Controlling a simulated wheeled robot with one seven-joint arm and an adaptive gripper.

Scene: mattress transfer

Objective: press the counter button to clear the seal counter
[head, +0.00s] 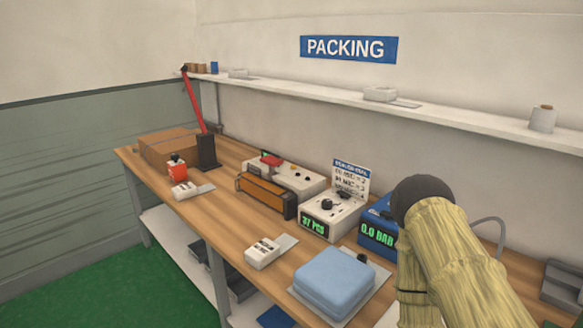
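A white counter box (335,220) stands on the wooden bench, right of the middle of the head view. Its green display (314,226) appears to read "37 PCS". A black knob or button (327,204) sits on its top, with a smaller dark one behind it. I cannot tell which of these is the counter button. A white card (350,178) with a blue header and small, hard-to-read text stands behind the box. My arm, in a straw-coloured cover with a dark rounded joint, rises at the lower right. My gripper is not visible.
A blue unit (375,238) with a green display stands right of the counter, partly behind my arm. A pale blue pad (332,275) and a white device (262,252) lie on the bench (225,205) in front.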

